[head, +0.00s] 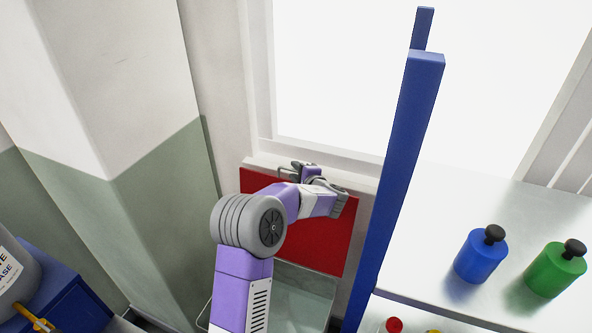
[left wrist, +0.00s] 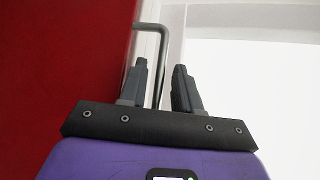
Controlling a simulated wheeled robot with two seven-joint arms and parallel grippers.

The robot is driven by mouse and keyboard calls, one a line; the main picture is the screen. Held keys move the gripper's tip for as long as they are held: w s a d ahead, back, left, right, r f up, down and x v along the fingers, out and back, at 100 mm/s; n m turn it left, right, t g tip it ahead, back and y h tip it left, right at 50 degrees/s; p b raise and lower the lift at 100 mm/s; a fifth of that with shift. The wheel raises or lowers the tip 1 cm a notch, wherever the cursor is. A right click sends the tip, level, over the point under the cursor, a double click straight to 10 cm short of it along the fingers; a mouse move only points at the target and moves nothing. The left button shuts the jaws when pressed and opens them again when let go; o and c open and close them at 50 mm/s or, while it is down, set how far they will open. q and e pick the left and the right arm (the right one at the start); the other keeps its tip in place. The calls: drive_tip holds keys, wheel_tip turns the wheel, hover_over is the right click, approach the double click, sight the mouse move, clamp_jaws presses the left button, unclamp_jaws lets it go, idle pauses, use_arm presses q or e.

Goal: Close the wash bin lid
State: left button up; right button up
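The wash bin lid (head: 322,237) is a flat red panel standing raised and tilted back below the window. The wash bin (head: 300,298) is a pale grey-green open box under it, partly hidden by my left arm. My left gripper (head: 290,171) is at the lid's top edge. In the left wrist view, my left gripper (left wrist: 161,75) has its two fingers apart, with the red lid (left wrist: 65,70) on the left. A bent grey metal handle (left wrist: 163,60) shows between the fingers; contact cannot be told. My right gripper is not in view.
A blue upright post (head: 396,170) stands just right of the bin. Beyond it is a white counter (head: 440,225) with a blue bottle (head: 481,257) and a green bottle (head: 555,270). A wall column (head: 125,150) stands at left, and a blue box (head: 65,298) lower left.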

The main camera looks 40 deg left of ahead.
use_arm(q)
drive_tip(key=shift+w+a+f, duration=0.15)
drive_tip(key=shift+w+a, duration=0.05)
drive_tip(key=shift+a, duration=0.25)
drive_tip(key=shift+c, duration=0.4)
clamp_jaws()
